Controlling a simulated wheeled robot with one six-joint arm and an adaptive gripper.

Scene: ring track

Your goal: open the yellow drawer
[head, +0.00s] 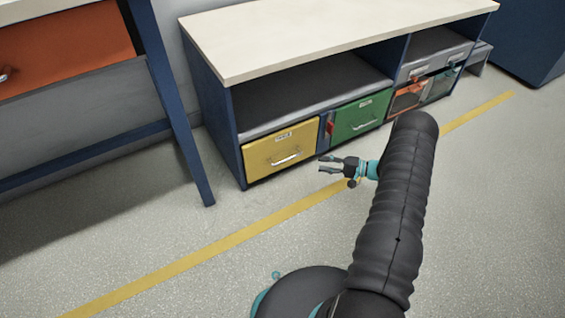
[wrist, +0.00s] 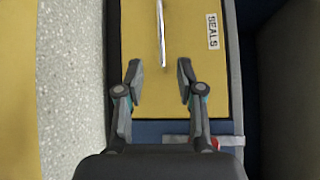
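The yellow drawer (head: 281,150) sits in the low cabinet at its left end, and its front is flush with the cabinet. It has a silver bar handle (head: 287,158) and a white label. In the wrist view the yellow drawer (wrist: 185,85) appears turned sideways, with the label reading "SEALS" and the handle (wrist: 161,32) running up the picture. My gripper (head: 322,164) is open in front of the cabinet, a little right of the yellow drawer's handle. In the wrist view my gripper (wrist: 160,70) has its fingers apart, with the handle's near end just beyond the fingertips. Nothing is between the fingers.
A green drawer (head: 359,118) is right of the yellow one, with a red item (head: 330,127) between them. An orange-fronted bin (head: 407,98) stands further right. A blue table leg (head: 190,150) is at left. A yellow line (head: 230,241) crosses the open floor.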

